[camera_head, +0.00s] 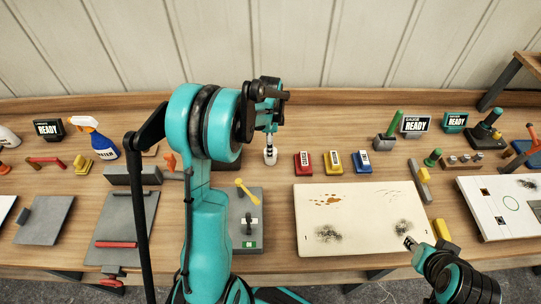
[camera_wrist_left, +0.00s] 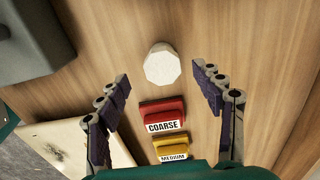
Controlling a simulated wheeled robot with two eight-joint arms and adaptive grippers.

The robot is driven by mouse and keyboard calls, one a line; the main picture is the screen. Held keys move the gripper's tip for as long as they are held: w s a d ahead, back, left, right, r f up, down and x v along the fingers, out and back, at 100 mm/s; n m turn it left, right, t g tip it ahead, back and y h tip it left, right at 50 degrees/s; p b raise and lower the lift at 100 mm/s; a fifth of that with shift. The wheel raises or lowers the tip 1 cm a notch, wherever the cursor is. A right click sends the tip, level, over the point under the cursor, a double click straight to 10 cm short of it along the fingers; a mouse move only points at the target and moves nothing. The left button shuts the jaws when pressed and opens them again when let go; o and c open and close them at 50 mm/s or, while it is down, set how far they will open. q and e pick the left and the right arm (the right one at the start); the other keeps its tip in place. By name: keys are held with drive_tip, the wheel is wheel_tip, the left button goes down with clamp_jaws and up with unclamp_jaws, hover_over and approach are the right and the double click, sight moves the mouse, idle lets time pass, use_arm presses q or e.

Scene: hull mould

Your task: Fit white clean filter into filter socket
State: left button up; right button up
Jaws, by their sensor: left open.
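The white filter (camera_wrist_left: 162,64) is a pale faceted cylinder standing on the wooden bench. In the head view it shows as a small white piece (camera_head: 270,157) just below my left gripper (camera_head: 271,128). In the left wrist view my left gripper (camera_wrist_left: 163,78) is open, its two dark-padded fingers spread to either side of the filter with gaps on both sides. My right gripper (camera_head: 409,243) is low over the front right corner of a cream panel; its jaws are too small to read. I cannot identify the filter socket for certain; a grey fixture (camera_head: 238,205) with a yellow lever stands in front of the filter.
Red COARSE (camera_wrist_left: 163,113), yellow MEDIUM (camera_wrist_left: 171,146) and blue (camera_head: 362,162) blocks stand right of the filter. The cream panel (camera_head: 345,240) lies in front of them. A spray bottle (camera_head: 98,140) stands at left. My left arm hides part of the bench.

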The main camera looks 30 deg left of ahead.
use_arm(q)
drive_tip(key=f, duration=0.2)
drive_tip(key=f+b, duration=0.1)
drive_tip(key=f, duration=0.3)
drive_tip(key=shift+w+f, duration=0.2)
drive_tip(key=shift+w, duration=0.05)
drive_tip(key=shift+c, duration=1.2)
drive_tip(key=c, duration=1)
